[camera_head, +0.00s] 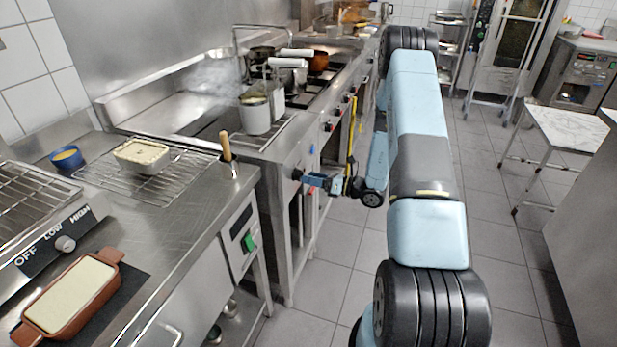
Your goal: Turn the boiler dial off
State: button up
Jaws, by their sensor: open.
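The steaming boiler (262,140) stands left of centre, with wire-handled pots in its top. My gripper (303,178) is open at the boiler's front face, at the end of my blue and grey arm, which reaches in from the right. A small round dark knob (297,173) shows right at the fingertips; I cannot tell whether the fingers touch it or stand around it. Its setting is too small to read. A separate grey dial (65,243), on a black panel marked OFF, LOW and HIGH, is at the lower left, far from my gripper.
A steel counter (190,215) fills the left, with a wire rack (150,178), a filled tin (142,154), a blue bowl (67,158) and a brown dish (70,296). Tiled floor (315,245) is clear beside the boiler.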

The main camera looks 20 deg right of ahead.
aim_at(298, 175)
jog(key=x, duration=0.3)
jog(key=shift+c, duration=0.4)
